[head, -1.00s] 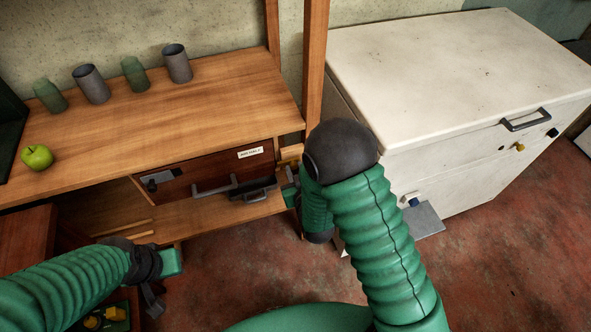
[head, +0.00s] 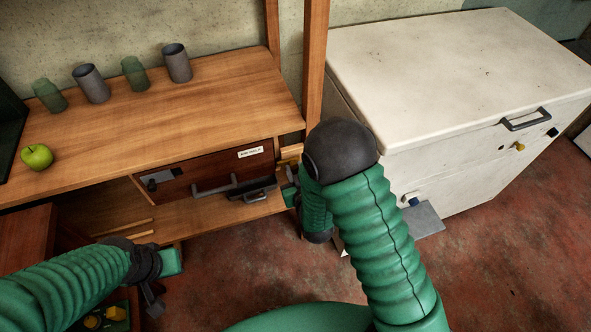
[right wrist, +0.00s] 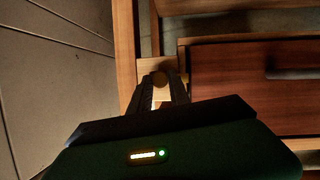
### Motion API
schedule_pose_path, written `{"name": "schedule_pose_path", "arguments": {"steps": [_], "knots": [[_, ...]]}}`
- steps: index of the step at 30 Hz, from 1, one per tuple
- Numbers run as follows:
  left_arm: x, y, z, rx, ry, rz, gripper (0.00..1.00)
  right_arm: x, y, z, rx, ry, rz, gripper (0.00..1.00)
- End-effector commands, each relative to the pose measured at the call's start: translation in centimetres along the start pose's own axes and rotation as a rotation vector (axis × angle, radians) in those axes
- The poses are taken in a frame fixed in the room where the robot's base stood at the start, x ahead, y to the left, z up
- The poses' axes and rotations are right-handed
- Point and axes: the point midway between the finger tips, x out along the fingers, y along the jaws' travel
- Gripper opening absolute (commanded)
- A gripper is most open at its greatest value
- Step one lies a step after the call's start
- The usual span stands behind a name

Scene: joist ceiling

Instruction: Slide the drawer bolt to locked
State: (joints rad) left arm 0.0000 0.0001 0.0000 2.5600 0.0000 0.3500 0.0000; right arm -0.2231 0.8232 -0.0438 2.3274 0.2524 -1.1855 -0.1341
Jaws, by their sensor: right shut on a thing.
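The drawer (head: 205,172) has a dark reddish wood front with a white label and a grey handle, under the bench top. In the head view my right arm and wrist hide most of this spot. My left gripper (head: 153,291) hangs at the lower left, away from the drawer; its jaws are unclear.
Several cups (head: 91,84) and a green apple (head: 37,157) stand on the bench top (head: 190,115). A wooden post (head: 316,60) rises at the bench's right end. A white cabinet (head: 450,80) stands to the right.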

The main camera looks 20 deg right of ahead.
Motion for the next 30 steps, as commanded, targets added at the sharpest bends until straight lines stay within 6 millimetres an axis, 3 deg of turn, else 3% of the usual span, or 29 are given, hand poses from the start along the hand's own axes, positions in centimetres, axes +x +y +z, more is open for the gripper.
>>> {"name": "schedule_pose_path", "arguments": {"steps": [10, 18, 27, 28, 30], "knots": [[0.0, 0.0, 0.0, 0.000, 0.000, 0.000, 0.00, -0.1, -0.1, 0.3, 0.000, -0.008, -0.001, 0.00], [-0.1, 0.0, 0.0, 0.000, 0.000, 0.000, 0.00, -0.4, -3.3, -0.1, -0.001, -0.007, -0.004, 0.00], [-0.1, 0.0, 0.0, 0.000, 0.000, 0.000, 0.00, -0.4, -3.7, -0.1, -0.001, -0.008, -0.008, 0.00], [-0.1, 0.0, 0.0, 0.000, 0.000, 0.000, 0.00, -0.4, -3.7, -0.1, -0.001, -0.008, -0.008, 0.27], [-0.1, 0.0, 0.0, 0.000, 0.000, 0.000, 0.00, -0.4, -3.7, -0.1, -0.001, -0.007, -0.007, 0.36]]}}
